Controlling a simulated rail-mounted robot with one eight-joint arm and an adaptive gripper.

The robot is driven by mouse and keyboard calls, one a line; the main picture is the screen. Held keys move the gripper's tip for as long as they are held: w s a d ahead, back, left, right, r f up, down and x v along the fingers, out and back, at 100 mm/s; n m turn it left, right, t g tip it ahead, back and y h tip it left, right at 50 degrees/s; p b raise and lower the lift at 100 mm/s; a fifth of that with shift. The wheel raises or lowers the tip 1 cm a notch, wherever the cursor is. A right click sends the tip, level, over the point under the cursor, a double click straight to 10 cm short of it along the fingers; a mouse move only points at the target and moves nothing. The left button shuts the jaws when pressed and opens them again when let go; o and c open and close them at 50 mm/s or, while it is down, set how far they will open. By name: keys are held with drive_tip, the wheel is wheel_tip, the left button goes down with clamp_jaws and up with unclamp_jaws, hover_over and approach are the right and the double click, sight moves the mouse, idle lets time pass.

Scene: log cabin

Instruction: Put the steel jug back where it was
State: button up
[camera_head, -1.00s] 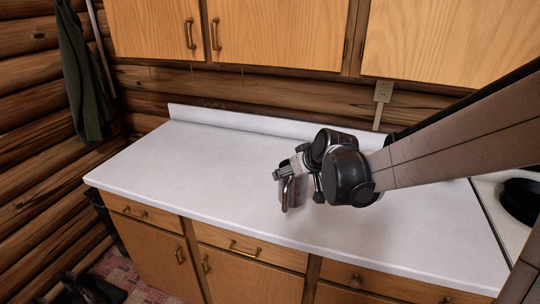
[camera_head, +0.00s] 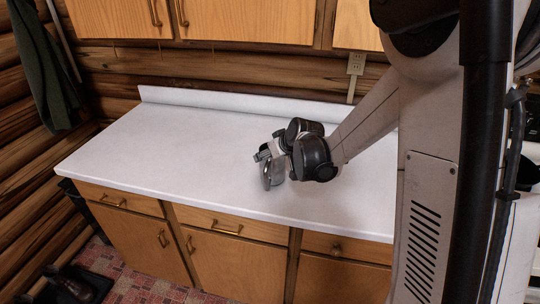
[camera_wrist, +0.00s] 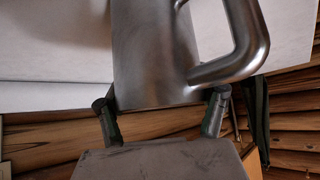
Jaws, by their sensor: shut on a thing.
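The steel jug (camera_head: 272,174) is in my gripper (camera_head: 266,158), over the front part of the white counter (camera_head: 180,150) in the head view. In the wrist view the jug (camera_wrist: 152,55) fills the upper middle, with its curved handle on the right. The two fingers of my gripper (camera_wrist: 162,112) sit on either side of the jug, shut on it. The jug's far end is cut off by the top of the wrist view. I cannot tell whether the jug touches the counter.
The counter is otherwise bare, with wide free room to the left. A low backsplash (camera_head: 230,103) runs along its back. Wooden cabinets (camera_head: 245,20) hang above, and a wall outlet (camera_head: 356,63) is behind my arm. A dark cloth (camera_head: 45,65) hangs at the left.

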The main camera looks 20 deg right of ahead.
drive_tip(key=shift+f, duration=0.3)
drive_tip(key=shift+f, duration=0.2)
drive_tip(key=o, duration=1.8)
drive_tip(key=shift+r, duration=0.1)
